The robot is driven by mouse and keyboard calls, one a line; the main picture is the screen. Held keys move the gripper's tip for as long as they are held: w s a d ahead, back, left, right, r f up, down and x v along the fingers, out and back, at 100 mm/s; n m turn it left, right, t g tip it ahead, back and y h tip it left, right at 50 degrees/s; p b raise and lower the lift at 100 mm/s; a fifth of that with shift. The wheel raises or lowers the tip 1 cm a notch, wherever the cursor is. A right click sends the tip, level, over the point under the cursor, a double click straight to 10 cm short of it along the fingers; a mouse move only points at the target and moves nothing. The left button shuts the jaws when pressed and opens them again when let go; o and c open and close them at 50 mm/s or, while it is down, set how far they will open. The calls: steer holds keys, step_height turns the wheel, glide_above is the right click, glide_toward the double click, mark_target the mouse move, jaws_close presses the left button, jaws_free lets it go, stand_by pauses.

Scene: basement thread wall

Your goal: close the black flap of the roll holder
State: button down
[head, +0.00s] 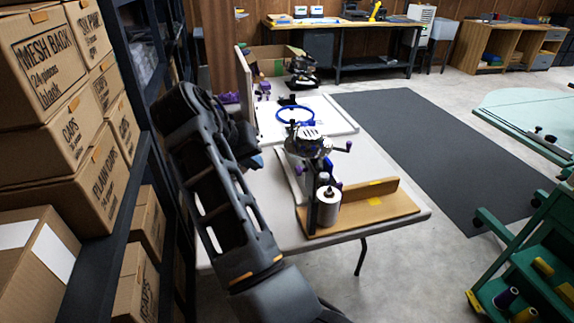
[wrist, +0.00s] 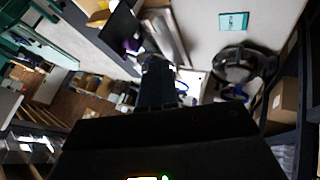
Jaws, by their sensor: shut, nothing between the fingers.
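What looks like the roll holder is on the table in the head view: a white roll (head: 328,206) beside a thin dark upright (head: 311,203), on a wooden board (head: 392,208). I cannot make out the black flap or its angle. In the wrist view, my gripper (wrist: 153,62) appears as a dark narrow shape pointing away from the camera, shut and empty. In the head view my arm bends over the table's left side, and the gripper cannot be picked out. It looks apart from the roll.
A machine with purple knobs (head: 308,142) stands right behind the roll. A blue hoop (head: 296,115) lies farther back on the white table (head: 405,222). A shelf with cardboard boxes (head: 62,165) is close on the left. A green cart (head: 530,250) stands right; dark mat between is clear.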

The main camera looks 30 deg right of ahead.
steer(key=w+d+f+p, duration=0.1)
steer(key=d+f+p, duration=0.1)
steer(key=d+f, duration=0.4)
steer(key=shift+w+d+g, duration=0.3)
steer(key=shift+d, duration=0.95)
